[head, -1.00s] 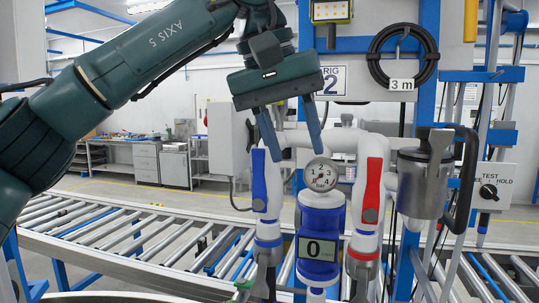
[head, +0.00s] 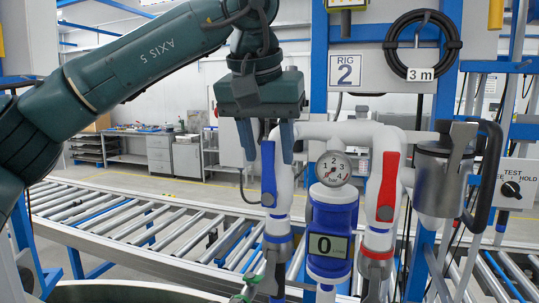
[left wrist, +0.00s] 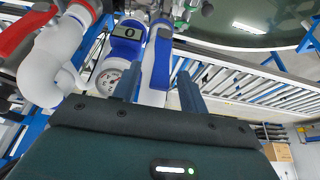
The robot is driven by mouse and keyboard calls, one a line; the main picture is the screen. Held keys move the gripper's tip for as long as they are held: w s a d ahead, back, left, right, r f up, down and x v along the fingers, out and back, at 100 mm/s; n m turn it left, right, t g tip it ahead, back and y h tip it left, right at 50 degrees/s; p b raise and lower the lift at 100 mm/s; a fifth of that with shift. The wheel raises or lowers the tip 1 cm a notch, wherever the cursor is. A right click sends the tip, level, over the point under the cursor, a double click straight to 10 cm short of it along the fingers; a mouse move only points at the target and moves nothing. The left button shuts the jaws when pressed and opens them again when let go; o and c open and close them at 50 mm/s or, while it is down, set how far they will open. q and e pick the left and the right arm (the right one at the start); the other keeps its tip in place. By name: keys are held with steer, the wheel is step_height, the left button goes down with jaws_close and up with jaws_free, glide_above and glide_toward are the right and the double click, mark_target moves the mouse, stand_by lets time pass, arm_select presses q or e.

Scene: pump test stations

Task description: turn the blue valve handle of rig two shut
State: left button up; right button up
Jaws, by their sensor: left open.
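The blue valve handle (head: 268,173) of rig two stands upright along the left white pipe in the head view. It also shows in the left wrist view (left wrist: 161,62), long and parallel to the pipe. My left gripper (head: 268,160) points down over it, open, with one finger on each side of the handle's upper part. In the left wrist view the fingers (left wrist: 158,72) also flank the handle, with gaps visible on both sides. I cannot tell whether either finger touches it. The rig's sign (head: 345,72) reads "RIG 2". My right gripper is not in view.
A red handle (head: 388,186) lies along the right pipe. Between the pipes are a pressure gauge (head: 334,169) and a blue meter (head: 328,246) reading 0. A metal canister (head: 440,182) stands to the right. A roller conveyor (head: 150,226) runs behind.

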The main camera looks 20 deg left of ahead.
arm_select(q)
steer(key=shift+x, duration=1)
steer(key=shift+r, duration=0.1)
jaws_close()
